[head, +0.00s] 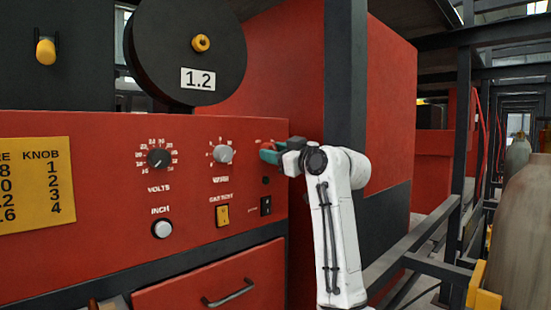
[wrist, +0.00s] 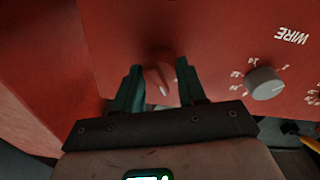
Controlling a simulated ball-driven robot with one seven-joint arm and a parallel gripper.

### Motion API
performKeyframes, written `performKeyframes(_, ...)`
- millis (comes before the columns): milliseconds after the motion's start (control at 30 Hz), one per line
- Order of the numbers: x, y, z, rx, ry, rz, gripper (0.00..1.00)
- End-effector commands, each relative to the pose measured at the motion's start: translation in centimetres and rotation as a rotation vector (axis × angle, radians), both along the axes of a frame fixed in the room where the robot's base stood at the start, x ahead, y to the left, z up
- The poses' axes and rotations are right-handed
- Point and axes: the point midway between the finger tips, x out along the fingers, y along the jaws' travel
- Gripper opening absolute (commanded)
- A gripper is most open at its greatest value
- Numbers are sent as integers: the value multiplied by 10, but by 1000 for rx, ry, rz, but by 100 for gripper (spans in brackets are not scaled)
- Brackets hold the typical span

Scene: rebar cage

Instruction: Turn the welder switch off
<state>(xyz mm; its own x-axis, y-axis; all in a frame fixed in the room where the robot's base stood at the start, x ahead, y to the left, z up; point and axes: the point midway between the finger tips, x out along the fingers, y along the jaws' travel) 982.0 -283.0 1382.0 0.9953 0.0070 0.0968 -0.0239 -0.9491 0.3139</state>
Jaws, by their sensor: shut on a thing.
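The red welder panel (head: 100,225) faces me at the left in the head view. My gripper (head: 268,152) is at the panel's upper right part, with its dark green fingers at the panel face. In the wrist view my gripper (wrist: 164,88) has one finger on each side of a red rotary switch (wrist: 160,75) and is shut on it. The switch carries a pale pointed mark. In the head view the fingers hide most of this switch, and its labels are too small to read.
A wire speed knob (head: 222,154) is just left of my gripper; it also shows in the wrist view (wrist: 264,84). A volts knob (head: 158,158), a yellow switch (head: 222,215), a black rocker (head: 266,205) and a white button (head: 162,229) are nearby. A dark post (head: 345,60) stands behind my arm.

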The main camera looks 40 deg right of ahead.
Motion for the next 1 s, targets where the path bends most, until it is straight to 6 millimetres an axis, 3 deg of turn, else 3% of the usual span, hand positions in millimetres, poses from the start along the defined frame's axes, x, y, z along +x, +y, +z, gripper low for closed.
performKeyframes(400, 0, -1, -1, -235, -7, -1, 10)
performKeyframes(1000, 0, 0, 0, -285, -9, 1, 10)
